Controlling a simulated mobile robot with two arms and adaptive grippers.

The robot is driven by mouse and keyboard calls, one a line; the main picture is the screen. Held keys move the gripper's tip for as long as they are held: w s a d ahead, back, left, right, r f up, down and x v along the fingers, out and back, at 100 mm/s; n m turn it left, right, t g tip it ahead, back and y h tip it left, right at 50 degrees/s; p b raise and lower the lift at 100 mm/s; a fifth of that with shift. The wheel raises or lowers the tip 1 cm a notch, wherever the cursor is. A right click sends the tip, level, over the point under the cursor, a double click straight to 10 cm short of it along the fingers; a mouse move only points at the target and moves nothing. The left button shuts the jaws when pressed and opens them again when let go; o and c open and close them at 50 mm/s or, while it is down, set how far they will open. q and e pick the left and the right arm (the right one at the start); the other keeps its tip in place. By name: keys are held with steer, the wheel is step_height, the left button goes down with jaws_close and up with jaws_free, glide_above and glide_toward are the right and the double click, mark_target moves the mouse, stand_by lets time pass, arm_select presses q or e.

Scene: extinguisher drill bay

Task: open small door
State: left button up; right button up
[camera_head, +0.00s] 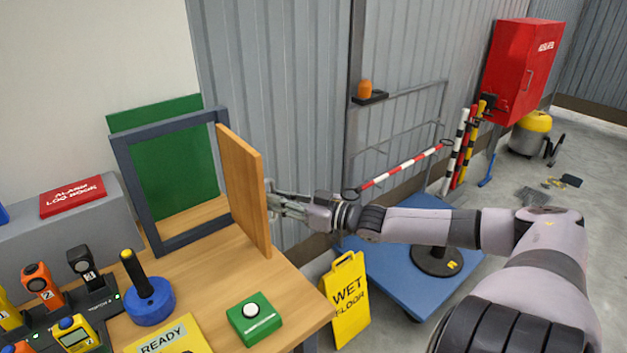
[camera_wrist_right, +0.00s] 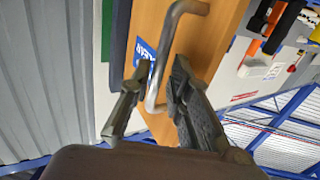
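The small door (camera_head: 243,190) is a wooden panel standing swung out from a dark grey frame (camera_head: 133,190) on the wooden table. It is well open, and the green panel behind the frame shows through. My right gripper (camera_head: 273,199) is at the door's right face, where the handle is mostly hidden in the head view. In the right wrist view the metal bar handle (camera_wrist_right: 177,28) passes between the two fingers of my right gripper (camera_wrist_right: 160,75). The fingers are apart with the handle between them; a firm grip does not show. My left gripper is out of view.
On the table are a green box with a white button (camera_head: 256,319), a blue round-based tool (camera_head: 150,300) and a yellow READY sign (camera_head: 166,338). A yellow wet-floor sign (camera_head: 346,299) and a blue platform cart (camera_head: 385,265) stand right of the table.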

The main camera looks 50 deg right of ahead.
steer(key=v, duration=1)
stand_by(0.3)
stand_by(0.5)
